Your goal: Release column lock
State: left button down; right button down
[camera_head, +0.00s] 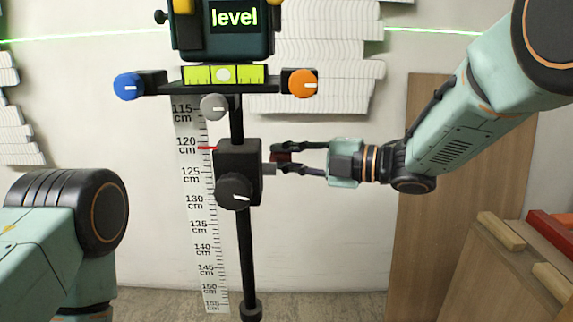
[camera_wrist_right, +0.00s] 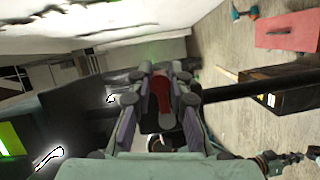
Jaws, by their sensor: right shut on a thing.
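A black column (camera_head: 246,258) stands upright before the wall and carries a black clamp block (camera_head: 238,160) with a round black knob (camera_head: 235,190) on its front. A small red column lock lever (camera_head: 281,156) sits at the block's right side. My right gripper (camera_head: 278,160) comes in from the right and is shut on this lever. In the right wrist view the red lever (camera_wrist_right: 161,92) shows between the fingers. The fingers hide part of it. My left arm shows at the lower left, but its gripper is out of view.
A laser level (camera_head: 226,45) reading "level" tops the column, with a bubble vial (camera_head: 223,75), blue knob (camera_head: 129,86), orange knob (camera_head: 302,83) and grey knob (camera_head: 213,107). A ruler (camera_head: 203,225) hangs behind; the red pointer (camera_head: 207,148) is just past 120. A wooden box (camera_head: 500,270) stands lower right.

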jog(key=shift+r, duration=0.1)
dwell(0.3)
jog(key=c, duration=1.3)
grip_release()
jog(key=shift+o, duration=0.2)
jog(key=v, duration=1.2)
